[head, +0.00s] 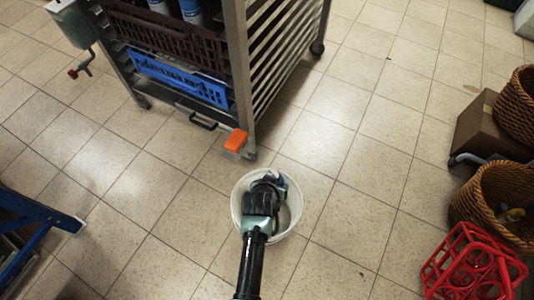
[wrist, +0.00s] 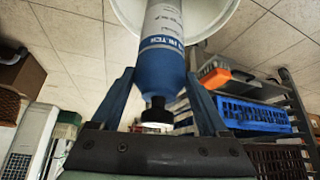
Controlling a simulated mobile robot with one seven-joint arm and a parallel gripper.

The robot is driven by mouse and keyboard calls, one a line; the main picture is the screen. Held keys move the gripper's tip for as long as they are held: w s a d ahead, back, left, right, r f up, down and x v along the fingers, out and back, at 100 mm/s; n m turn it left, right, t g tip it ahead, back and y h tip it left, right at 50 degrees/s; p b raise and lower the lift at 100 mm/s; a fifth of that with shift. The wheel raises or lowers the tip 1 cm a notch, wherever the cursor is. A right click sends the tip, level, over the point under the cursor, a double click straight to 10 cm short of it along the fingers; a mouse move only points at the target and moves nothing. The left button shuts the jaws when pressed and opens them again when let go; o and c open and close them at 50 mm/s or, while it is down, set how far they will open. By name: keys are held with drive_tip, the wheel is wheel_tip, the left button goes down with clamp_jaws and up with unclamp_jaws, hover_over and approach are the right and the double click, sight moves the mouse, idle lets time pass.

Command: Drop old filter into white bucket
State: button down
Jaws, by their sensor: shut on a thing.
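The white bucket (head: 236,208) stands on the tiled floor in the middle of the head view. My gripper (head: 272,182) is over the bucket's mouth and hides much of its inside. In the wrist view, my gripper (wrist: 159,82) is shut on the old filter (wrist: 163,55), a blue and white cylinder with print and a black fitting at its near end. The filter's far end points toward the white bucket (wrist: 222,14), which also shows in the wrist view. I cannot tell how far the filter reaches into the bucket. In the head view my gripper mostly hides the filter.
A metal rack (head: 236,60) with a brown crate (head: 165,38) and a blue crate (head: 180,78) stands behind the bucket. An orange-topped box (head: 236,141) is by its near corner. A red bottle crate (head: 473,265) and wicker baskets (head: 485,190) are at the right. Floor beside the bucket is clear.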

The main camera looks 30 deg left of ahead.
drive_tip(key=shift+w+f+b, duration=0.1)
drive_tip(key=shift+f+b, duration=2.45)
drive_tip(key=shift+f, duration=0.05)
unclamp_jaws()
drive_tip(key=p+v, duration=0.7)
drive_tip(key=v, duration=0.6)
